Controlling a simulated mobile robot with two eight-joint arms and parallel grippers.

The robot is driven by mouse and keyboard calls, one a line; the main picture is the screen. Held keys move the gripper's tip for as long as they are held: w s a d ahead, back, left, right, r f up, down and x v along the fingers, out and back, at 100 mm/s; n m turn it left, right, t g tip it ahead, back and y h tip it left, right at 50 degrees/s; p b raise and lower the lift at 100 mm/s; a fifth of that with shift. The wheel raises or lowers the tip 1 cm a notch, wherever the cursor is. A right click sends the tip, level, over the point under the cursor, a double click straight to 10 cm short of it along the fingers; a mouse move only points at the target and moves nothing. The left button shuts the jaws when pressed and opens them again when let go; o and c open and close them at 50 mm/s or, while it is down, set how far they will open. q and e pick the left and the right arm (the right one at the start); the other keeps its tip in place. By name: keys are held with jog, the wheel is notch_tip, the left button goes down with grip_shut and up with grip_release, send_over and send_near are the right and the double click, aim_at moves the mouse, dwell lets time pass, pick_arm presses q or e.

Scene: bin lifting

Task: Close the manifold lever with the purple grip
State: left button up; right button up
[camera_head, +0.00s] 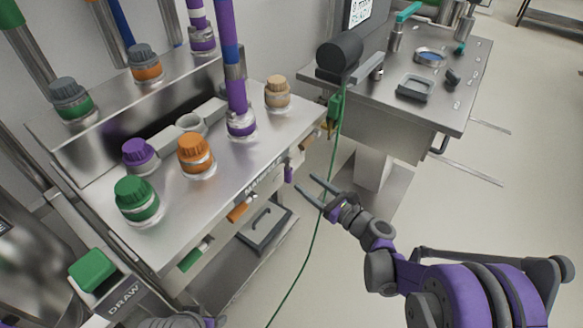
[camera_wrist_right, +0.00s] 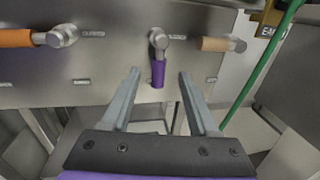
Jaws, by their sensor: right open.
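The lever with the purple grip (camera_head: 289,174) is on the front panel of the manifold bench (camera_head: 226,190). In the right wrist view its purple grip (camera_wrist_right: 158,74) hangs straight down from a silver pivot. My right gripper (camera_head: 306,182) is open and empty, just in front of the panel. In the wrist view the two fingertips (camera_wrist_right: 159,73) lie left and right of the purple grip, with gaps on both sides. I cannot tell whether the grip is between the fingers or still beyond them. My left gripper is not in view.
Beside it, the orange lever (camera_wrist_right: 18,38) and the tan lever (camera_wrist_right: 216,44) both point sideways to the left. A green lever (camera_head: 195,254) is further along the panel. A green hose (camera_head: 321,215) hangs right of the levers. A steel table (camera_head: 455,105) stands behind right.

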aim_at(291, 170)
jog(key=b+x, duration=0.1)
jog(key=x, duration=0.8)
grip_shut()
dwell(1.2)
